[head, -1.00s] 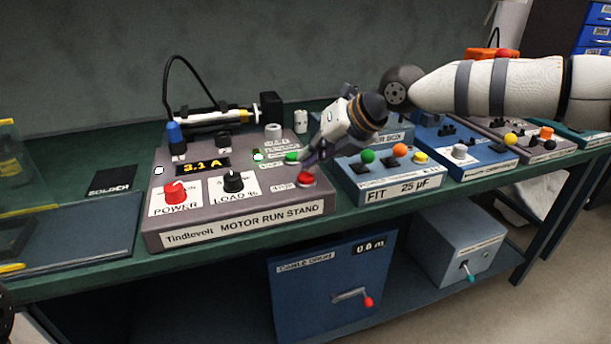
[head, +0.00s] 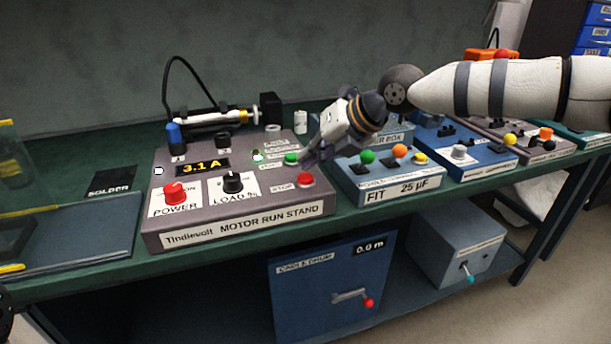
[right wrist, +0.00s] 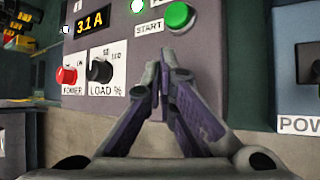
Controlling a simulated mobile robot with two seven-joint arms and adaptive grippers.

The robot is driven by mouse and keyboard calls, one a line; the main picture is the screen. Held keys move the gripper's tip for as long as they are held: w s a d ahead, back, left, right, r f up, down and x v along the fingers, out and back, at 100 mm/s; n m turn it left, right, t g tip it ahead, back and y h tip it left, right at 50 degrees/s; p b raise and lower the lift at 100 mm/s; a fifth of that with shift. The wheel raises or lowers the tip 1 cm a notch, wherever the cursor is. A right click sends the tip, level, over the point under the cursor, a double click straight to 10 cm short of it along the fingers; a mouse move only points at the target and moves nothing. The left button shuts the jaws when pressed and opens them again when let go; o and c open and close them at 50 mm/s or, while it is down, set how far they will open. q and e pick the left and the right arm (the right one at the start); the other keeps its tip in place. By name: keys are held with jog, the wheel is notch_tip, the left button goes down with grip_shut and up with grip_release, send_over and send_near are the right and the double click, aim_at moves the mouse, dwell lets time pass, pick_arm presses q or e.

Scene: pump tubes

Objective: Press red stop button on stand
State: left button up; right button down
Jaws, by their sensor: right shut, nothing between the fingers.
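The grey Motor Run Stand (head: 240,222) sits on the green bench, tilted toward me. Its red stop button (head: 306,180) is at the right front corner of the panel, beside a STOP label. My right gripper (head: 306,163) is shut and empty, its tips just above and behind the stop button in the head view, apparently clear of it. The green start button (head: 291,159) lies just left of the tips. The right wrist view shows the shut fingers (right wrist: 158,72) below the start button (right wrist: 180,17); the stop button is hidden there. My left gripper is not in view.
The stand also carries a red power knob (head: 174,192), a black load knob (head: 233,182) and a display (head: 202,167) reading 3.1 A. A blue capacitor box (head: 385,187) stands close on the right. A cable drum box (head: 325,290) is on the shelf below.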

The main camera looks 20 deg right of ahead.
aim_at(309, 174)
dwell(0.3)
jog(key=shift+f, duration=0.45)
jog(key=shift+f, duration=0.65)
dwell(0.8)
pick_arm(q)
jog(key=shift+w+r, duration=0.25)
pick_arm(e)
jog(key=shift+r, duration=1.05)
jog(key=shift+r+p, duration=0.7)
jog(key=shift+r, duration=1.9)
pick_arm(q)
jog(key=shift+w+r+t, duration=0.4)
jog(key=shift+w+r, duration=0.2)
pick_arm(e)
jog(key=shift+f, duration=0.1)
